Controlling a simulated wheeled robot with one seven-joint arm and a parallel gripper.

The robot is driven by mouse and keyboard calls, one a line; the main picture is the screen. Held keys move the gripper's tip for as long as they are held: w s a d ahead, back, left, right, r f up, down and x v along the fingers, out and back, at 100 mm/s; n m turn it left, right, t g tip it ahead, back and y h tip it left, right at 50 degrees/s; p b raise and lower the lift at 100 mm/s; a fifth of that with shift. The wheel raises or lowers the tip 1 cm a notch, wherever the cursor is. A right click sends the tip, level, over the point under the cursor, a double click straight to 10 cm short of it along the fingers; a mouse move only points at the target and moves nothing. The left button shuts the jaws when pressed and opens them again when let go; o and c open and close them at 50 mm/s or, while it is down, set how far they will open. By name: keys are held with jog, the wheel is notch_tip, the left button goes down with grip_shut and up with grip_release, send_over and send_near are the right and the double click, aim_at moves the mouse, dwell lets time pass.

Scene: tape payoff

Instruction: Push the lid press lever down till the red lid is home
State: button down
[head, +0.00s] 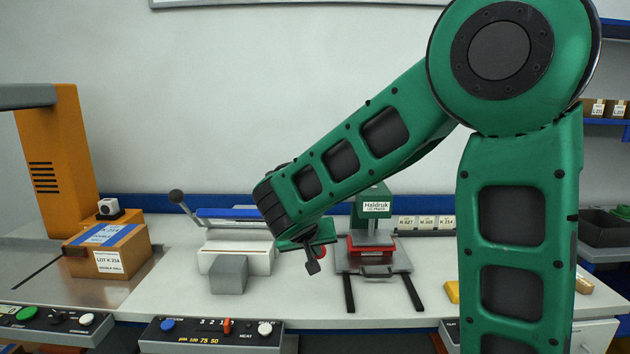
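The lid press (376,207) is a green-headed stand with a white label, at the middle of the bench. The red lid (371,243) shows under its head, above a grey base; whether it is seated I cannot tell. I cannot make out the press lever for certain; my arm covers the area left of the press head. My gripper (313,266) points down just left of the red lid in the picture. Its dark fingertips look close together, but their gap is not clear. Whether it touches anything I cannot tell.
A white machine (235,245) with a black-knobbed lever (176,196) stands left, behind a grey block (229,274). A taped carton (108,247) sits further left. Control boxes (212,334) line the front edge. Bare bench (315,300) lies before the press.

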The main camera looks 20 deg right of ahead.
jog(key=shift+s+d+f, duration=0.15)
jog(key=shift+d+f, duration=0.05)
jog(key=shift+f, duration=0.1)
jog(key=a+f+v, duration=0.1)
jog(key=v, duration=1.2)
jog(key=shift+s+a+f, duration=0.2)
jog(key=shift+s+a, duration=0.05)
jog(key=shift+s, duration=0.2)
